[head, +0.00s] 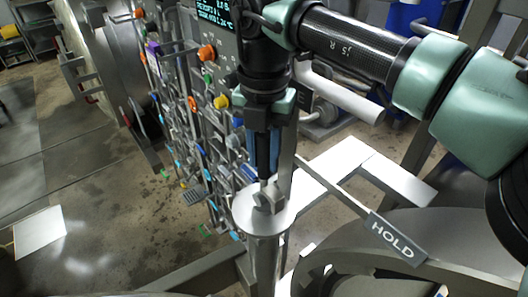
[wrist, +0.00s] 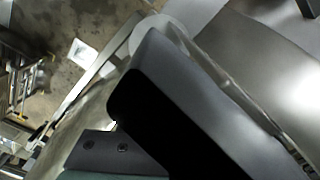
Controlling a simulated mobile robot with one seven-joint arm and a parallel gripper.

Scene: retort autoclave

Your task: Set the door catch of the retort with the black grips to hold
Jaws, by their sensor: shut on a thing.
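My gripper (head: 266,182) points down in the head view, its fingers closed on a small grey catch knob (head: 268,201). The knob stands on a round pale disc (head: 244,212) at the top of a grey post. A dark plate lettered HOLD (head: 393,238) is to the right of the disc, at the end of a thin bar. In the wrist view a large grey finger with a black face (wrist: 165,110) fills the middle and hides the knob. Part of the pale disc (wrist: 150,32) shows behind it. Black grips cannot be made out.
A panel of coloured knobs and valves (head: 200,110) stands close on the left. A large round metal door (head: 92,45) is at the upper left. Curved grey metalwork (head: 450,232) fills the lower right. Open concrete floor (head: 100,190) lies at the left.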

